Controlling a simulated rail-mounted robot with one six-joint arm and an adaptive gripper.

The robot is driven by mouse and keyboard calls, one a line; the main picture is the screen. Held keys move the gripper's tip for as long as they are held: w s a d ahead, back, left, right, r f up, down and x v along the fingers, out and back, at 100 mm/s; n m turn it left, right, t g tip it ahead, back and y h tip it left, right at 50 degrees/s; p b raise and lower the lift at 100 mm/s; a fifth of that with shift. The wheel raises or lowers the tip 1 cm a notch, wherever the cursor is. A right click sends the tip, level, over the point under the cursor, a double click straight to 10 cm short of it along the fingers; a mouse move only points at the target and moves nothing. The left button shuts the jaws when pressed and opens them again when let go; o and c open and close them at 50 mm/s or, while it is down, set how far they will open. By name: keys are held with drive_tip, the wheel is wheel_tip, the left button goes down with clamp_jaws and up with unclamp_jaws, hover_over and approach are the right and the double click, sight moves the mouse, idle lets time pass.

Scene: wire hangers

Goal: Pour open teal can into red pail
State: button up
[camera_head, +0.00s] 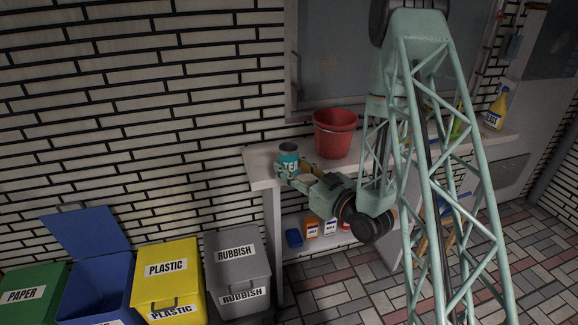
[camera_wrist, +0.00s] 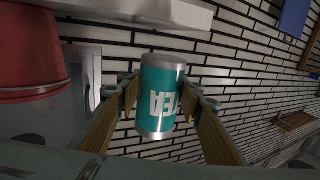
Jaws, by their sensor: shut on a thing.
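The teal can (camera_head: 289,162), with grey ends and white lettering, looks upright at the left end of the counter in the head view. My gripper (camera_head: 289,171) is shut on it from the right and front. In the wrist view the teal can (camera_wrist: 162,92) fills the space between the two fingers of my gripper (camera_wrist: 160,105), its lettering upside down. Its opening is not clearly visible. I cannot tell whether its base touches the counter. The red pail (camera_head: 334,135) stands on the counter to the right of and behind the can; part of it shows in the wrist view (camera_wrist: 40,50).
The white counter (camera_head: 262,157) runs along the brick wall. Small boxes (camera_head: 311,227) sit on the lower shelf. Several bins, including a grey rubbish bin (camera_head: 237,270), stand on the left. My arm hides much of the counter's right part.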

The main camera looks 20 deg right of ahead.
drive_tip(key=shift+t+h, duration=0.3)
drive_tip(key=w+d+r+b, duration=0.1)
drive_tip(key=w+d+r, duration=0.3)
drive_tip(key=d, duration=0.1)
drive_tip(key=w+d+r+b, duration=0.2)
drive_tip(key=w+d+r, duration=0.2)
drive_tip(key=d+r, duration=0.1)
drive_tip(key=w+d+r+b, duration=0.1)
drive_tip(key=w+d+r, duration=0.3)
drive_tip(key=d, duration=0.3)
drive_tip(key=shift+w+d+r, duration=0.1)
drive_tip(key=shift+w+r, duration=0.25)
drive_tip(key=shift+r, duration=0.25)
drive_tip(key=shift+w+a+f+b, duration=0.2)
drive_tip(key=shift+a+f+b, duration=0.2)
drive_tip(key=shift+a+f, duration=0.4)
drive_tip(key=shift+f, duration=0.15)
